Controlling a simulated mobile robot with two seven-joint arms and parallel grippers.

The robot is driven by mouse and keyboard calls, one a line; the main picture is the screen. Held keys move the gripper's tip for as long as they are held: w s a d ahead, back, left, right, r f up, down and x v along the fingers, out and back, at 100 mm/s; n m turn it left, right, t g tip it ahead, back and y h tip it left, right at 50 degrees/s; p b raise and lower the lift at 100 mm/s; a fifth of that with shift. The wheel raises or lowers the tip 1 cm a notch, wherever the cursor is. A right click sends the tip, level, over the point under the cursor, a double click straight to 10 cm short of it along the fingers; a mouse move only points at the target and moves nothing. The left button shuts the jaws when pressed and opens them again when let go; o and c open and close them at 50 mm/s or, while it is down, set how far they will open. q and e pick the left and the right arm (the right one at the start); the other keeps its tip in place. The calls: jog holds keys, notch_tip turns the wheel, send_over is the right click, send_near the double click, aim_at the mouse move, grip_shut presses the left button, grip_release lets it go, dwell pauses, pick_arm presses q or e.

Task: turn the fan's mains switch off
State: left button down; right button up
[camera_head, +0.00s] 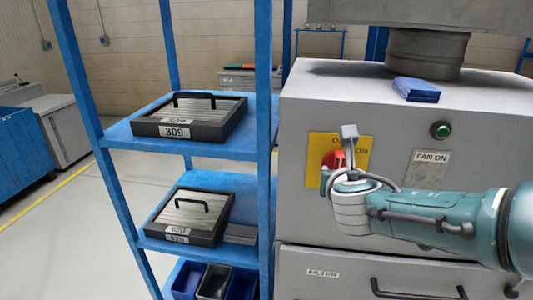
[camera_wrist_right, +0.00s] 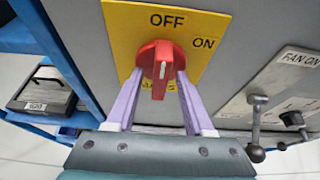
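The red mains switch knob (camera_wrist_right: 160,66) sits on a yellow plate (camera_wrist_right: 120,30) marked OFF at the top and ON to the upper right. In the right wrist view its handle is about upright, with the white line at its upper end towards OFF. My right gripper (camera_wrist_right: 161,76) is open, with one finger on each side of the knob and a visible gap beside the lower handle. I cannot tell whether the tips touch the knob. In the head view my right gripper (camera_head: 338,162) partly hides the knob (camera_head: 333,158). My left gripper is not in view.
The grey cabinet (camera_head: 300,115) carries a green lamp (camera_head: 440,130) and a FAN ON label (camera_head: 432,157). Below is a drawer with a dark handle (camera_head: 415,290). A blue shelf (camera_head: 265,150) holding filter boxes (camera_head: 190,117) stands left. Levers (camera_wrist_right: 256,125) protrude right of the switch.

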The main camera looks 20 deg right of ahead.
jog(key=p+v, duration=0.5)
jog(key=v, duration=0.5)
dwell(0.4)
